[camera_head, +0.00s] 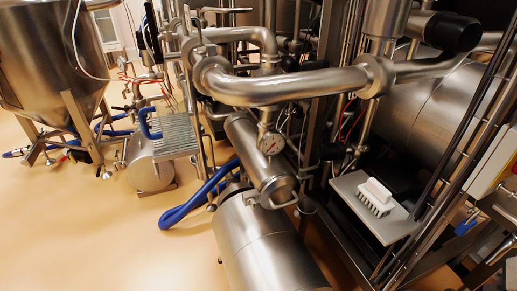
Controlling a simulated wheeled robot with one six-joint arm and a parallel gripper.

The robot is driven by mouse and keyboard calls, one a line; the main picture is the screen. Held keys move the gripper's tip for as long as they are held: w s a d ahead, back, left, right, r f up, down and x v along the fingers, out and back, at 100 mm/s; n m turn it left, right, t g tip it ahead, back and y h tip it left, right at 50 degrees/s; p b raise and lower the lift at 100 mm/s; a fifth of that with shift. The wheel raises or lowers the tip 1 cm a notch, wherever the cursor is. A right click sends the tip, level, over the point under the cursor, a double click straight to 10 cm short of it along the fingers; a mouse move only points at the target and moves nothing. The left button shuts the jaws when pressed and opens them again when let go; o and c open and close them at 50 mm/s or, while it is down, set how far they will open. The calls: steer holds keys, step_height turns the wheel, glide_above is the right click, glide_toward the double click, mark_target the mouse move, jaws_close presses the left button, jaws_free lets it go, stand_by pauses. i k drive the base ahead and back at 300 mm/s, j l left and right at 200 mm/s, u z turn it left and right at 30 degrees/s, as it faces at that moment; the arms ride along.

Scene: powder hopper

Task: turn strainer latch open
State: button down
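A slanted steel strainer body (247,143) runs down toward me in the middle of the head camera view. Its near end has a round cap with a small clamp-like metal part, which looks like the strainer latch (282,198). The latch is small and I cannot tell its exact position. My gripper is not in view.
A thick steel pipe (290,86) crosses above the strainer. A large steel cylinder (262,245) lies just below the cap. A white brush (376,197) rests on a grey shelf (398,225) at right. Blue hoses (205,192) lie at left. The left floor (90,225) is open.

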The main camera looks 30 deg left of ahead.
mark_target(251, 202)
steer(key=j+u, duration=0.1)
steer(key=u, duration=0.3)
steer(key=j+u, duration=0.15)
steer(key=u, duration=0.25)
steer(key=l+u, duration=0.25)
steer(key=u, duration=0.25)
steer(key=j+z, duration=0.15)
steer(key=j, duration=0.75)
steer(key=j+z, duration=0.1)
steer(key=j, duration=0.85)
steer(key=k+j+z, duration=0.15)
steer(key=j, duration=0.75)
steer(key=i+j, duration=0.1)
steer(key=j, duration=0.4)
steer(key=i+j, duration=0.1)
steer(key=i+z, duration=0.05)
steer(key=i, duration=0.05)
